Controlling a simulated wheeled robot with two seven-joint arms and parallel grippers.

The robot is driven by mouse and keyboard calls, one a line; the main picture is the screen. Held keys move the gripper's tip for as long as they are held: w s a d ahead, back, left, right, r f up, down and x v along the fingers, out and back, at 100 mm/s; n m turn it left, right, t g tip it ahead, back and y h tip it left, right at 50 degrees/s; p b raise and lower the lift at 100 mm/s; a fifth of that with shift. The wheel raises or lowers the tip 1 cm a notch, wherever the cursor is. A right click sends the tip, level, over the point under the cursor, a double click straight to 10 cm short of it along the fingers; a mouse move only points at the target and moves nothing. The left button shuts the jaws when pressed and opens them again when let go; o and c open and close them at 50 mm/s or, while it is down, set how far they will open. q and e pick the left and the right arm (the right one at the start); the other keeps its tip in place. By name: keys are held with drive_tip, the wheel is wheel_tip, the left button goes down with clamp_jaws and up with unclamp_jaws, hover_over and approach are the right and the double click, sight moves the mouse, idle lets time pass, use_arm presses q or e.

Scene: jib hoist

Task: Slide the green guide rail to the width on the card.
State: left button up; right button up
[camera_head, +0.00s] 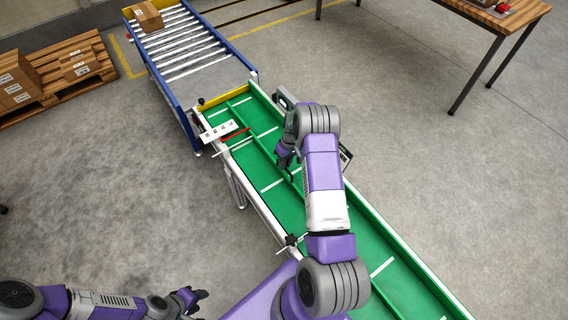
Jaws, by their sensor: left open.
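The green guide rail (257,133) runs lengthwise along the green conveyor belt (277,199), inside its side walls. Its nearer part is hidden behind my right arm. A white plate with several dark marks (219,131) lies across the left conveyor edge, with a red bar (235,135) beside it. A dark-edged card or panel (345,156) shows partly behind my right arm; I cannot read it. My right gripper (284,158) points down over the belt, close to the rail; contact and finger opening cannot be told. My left gripper (191,298) is open and empty, left of the conveyor.
A blue-sided roller conveyor (184,47) with a carton (148,17) joins the far end. Dark knobs (291,240) stick out on the conveyor's left side. A pallet with cartons (75,66) stands at far left, a wooden table (500,18) at upper right. Floor between is clear.

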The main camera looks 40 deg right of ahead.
drive_tip(key=shift+o, duration=1.2)
wheel_tip(320, 180, up, 7)
drive_tip(key=d+p, duration=0.1)
drive_tip(key=shift+d+r+p, duration=0.2)
drive_tip(key=shift+p, duration=0.15)
drive_tip(key=shift+s, duration=0.1)
drive_tip(key=s+a+f, duration=0.3)
drive_tip(key=a+f, duration=0.4)
drive_tip(key=a, duration=0.5)
drive_tip(key=s+a+y, duration=0.1)
drive_tip(key=s+a, duration=0.7)
drive_tip(key=a, duration=0.3)
drive_tip(key=s+a+m+y, duration=0.1)
drive_tip(key=s+a, duration=0.7)
drive_tip(key=a, duration=0.3)
drive_tip(key=shift+s+a+f, duration=0.15)
drive_tip(key=shift+s+a, duration=0.1)
drive_tip(key=shift+a, duration=0.15)
